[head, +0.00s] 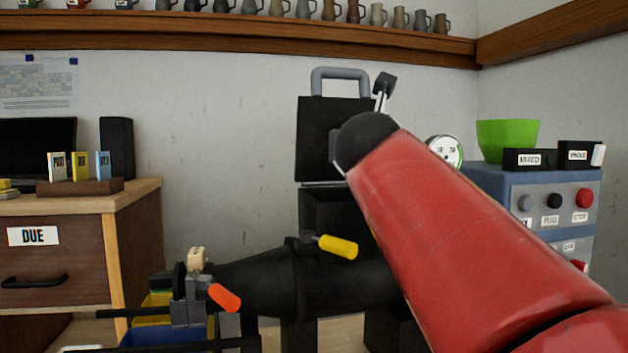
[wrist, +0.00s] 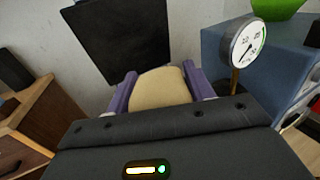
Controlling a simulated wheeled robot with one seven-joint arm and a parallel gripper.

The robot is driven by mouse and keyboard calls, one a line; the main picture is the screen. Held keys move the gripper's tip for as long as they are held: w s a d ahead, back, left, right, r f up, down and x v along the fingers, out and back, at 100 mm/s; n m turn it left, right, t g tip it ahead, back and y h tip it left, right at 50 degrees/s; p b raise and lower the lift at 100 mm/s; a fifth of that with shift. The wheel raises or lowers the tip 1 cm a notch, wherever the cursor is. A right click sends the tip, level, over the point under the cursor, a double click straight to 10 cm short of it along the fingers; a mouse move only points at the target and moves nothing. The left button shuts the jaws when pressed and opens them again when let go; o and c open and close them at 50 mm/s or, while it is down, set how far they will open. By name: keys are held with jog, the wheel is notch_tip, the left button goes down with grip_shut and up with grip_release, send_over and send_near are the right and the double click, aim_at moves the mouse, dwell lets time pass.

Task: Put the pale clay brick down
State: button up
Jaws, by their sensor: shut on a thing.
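The pale clay brick (wrist: 160,88) shows in the wrist view as a cream-tan block with a rounded far edge. My gripper (wrist: 158,70) has its two purple fingers closed on the brick's left and right sides. In the wrist view the brick is seen against a dark panel (wrist: 118,38) and the wall, and no surface shows touching it. Its underside is hidden. In the head view my red arm hides the brick, and I cannot make out the fingers there.
A black machine (head: 265,283) with yellow (head: 338,246) and orange (head: 225,297) handles stands in front. A wooden cabinet (head: 135,195) is at left. A blue-grey control cabinet (head: 550,185) with a green bowl (head: 507,138) is at right. A round gauge (wrist: 243,41) stands close right of my gripper.

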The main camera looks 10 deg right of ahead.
jog(key=w+d+f, duration=0.1)
jog(key=w+d, duration=0.1)
jog(key=w, duration=0.4)
jog(key=w+d+f+b, duration=0.1)
jog(key=w+d+f, duration=0.1)
jog(key=w, duration=0.4)
jog(key=shift+d+f, duration=0.2)
jog(key=shift+d, duration=0.4)
jog(key=shift+w, duration=0.1)
jog(key=shift+f+b, duration=0.45)
jog(key=shift+f, duration=0.15)
jog(key=o, duration=1.4)
jog(key=shift+o, duration=0.2)
